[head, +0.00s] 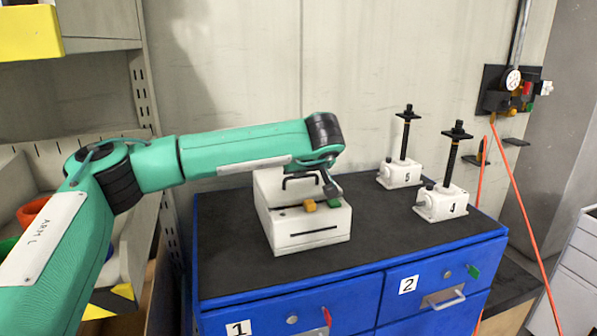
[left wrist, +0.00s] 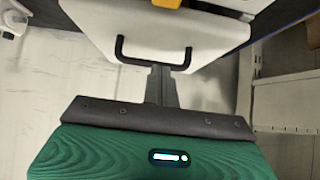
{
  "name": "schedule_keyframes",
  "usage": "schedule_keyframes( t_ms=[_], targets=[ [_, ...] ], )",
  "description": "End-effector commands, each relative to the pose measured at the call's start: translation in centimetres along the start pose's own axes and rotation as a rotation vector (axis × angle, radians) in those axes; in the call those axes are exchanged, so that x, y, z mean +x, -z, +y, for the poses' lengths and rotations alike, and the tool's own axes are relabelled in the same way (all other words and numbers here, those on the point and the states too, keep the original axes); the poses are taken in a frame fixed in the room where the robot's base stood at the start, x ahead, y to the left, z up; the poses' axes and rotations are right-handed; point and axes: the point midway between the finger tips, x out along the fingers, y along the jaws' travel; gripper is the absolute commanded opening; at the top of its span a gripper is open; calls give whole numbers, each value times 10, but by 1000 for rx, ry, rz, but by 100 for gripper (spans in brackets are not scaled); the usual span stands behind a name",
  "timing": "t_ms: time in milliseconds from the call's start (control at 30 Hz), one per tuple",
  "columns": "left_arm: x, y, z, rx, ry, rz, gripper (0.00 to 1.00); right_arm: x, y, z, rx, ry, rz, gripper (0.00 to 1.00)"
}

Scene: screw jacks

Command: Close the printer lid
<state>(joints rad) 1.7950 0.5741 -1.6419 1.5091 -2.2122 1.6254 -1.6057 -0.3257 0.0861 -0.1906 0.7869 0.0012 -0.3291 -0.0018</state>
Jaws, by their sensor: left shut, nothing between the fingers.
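The printer (head: 312,238) is a white box with a front slot, standing on the dark top of a blue cabinet. Its white lid (head: 266,184) stands raised at the back, with a black handle (head: 303,179) on it. My left gripper (head: 331,188) is shut and empty, in front of the lid's right side. In the left wrist view, the lid (left wrist: 150,28) and its handle (left wrist: 153,62) lie just beyond the gripper's fingertips (left wrist: 162,72); I cannot tell whether they touch. My right gripper is out of view.
Two white screw jacks, labelled 5 (head: 401,172) and 4 (head: 442,202), stand right of the printer. The cabinet (head: 290,312) has numbered drawers. A wall panel with orange cables (head: 510,90) is at the right. The cabinet top between printer and jacks is clear.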

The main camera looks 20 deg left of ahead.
Motion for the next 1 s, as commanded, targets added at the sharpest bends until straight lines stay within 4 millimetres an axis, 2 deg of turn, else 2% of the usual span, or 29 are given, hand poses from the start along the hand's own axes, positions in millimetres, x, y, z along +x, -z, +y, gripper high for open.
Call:
schedule_keyframes(
  t_ms=[33, 367, 867, 1000],
  targets=[
    [9, -13, 0, 9, 6, 18, 0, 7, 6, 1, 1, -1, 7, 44],
    [18, -27, -1, 12, 11, 96, 0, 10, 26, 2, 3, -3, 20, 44],
    [14, -22, -1, 7, 8, 110, 0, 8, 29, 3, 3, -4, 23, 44],
    [5, -16, 2, 8, 6, 111, 0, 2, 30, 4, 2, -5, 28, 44]
  ],
)
